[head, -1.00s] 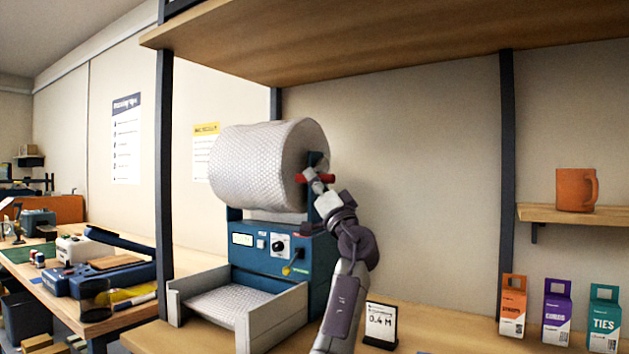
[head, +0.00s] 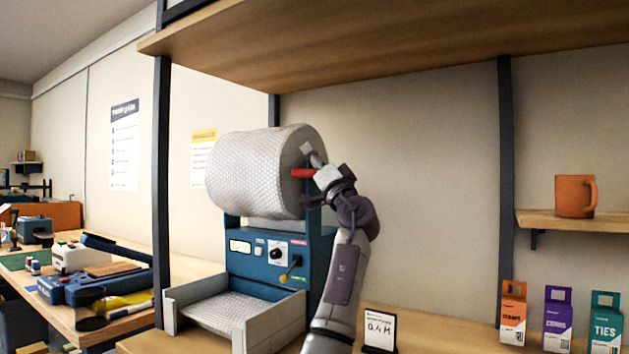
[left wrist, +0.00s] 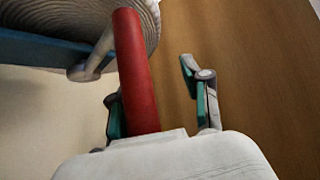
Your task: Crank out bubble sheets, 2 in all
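The bubble-wrap dispenser (head: 268,262) stands on the bench, with a blue body and a large white bubble roll (head: 258,172) on top. Its red crank handle (head: 302,173) sticks out at the roll's right end; it also shows in the left wrist view (left wrist: 137,75). Bubble film (head: 238,306) lies in the tray (head: 275,333) at the front. My left gripper (head: 318,165) is at the crank; in the left wrist view its fingers (left wrist: 158,100) stand on both sides of the handle, with a gap on the right side. My right gripper is out of view.
A small sign (head: 380,328) reading 0.4 M stands right of the dispenser. Orange, purple and teal boxes (head: 558,318) stand at the right, below a mug (head: 575,196) on a shelf. A wooden shelf (head: 400,50) hangs above. A side table (head: 95,327) with tools is at left.

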